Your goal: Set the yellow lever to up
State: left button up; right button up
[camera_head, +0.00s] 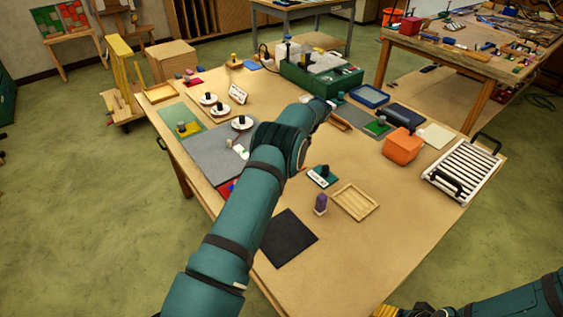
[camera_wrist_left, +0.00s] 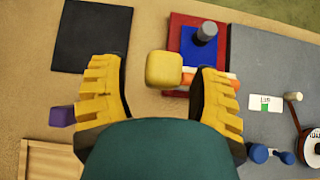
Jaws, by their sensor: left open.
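A rounded yellow block (camera_wrist_left: 163,69) shows in the left wrist view, between the fingertips of my left gripper (camera_wrist_left: 160,75). There is a gap on each side of it, and I cannot tell how far below the fingers it is. It may be the yellow lever's knob seen end-on; no shaft, base or marking shows, so its position cannot be read. My left gripper is open. In the head view my left arm hides both.
Beside the yellow block lie a black mat (camera_wrist_left: 92,37) and a red-and-blue stack (camera_wrist_left: 188,40) with a grey knob (camera_wrist_left: 207,32). A purple piece (camera_wrist_left: 62,116) and a wooden tray (camera_wrist_left: 50,160) are nearby.

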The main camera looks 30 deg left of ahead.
pick_arm(q)
notch_tip(320, 180, up, 10)
dwell(0.6)
dwell(0.4)
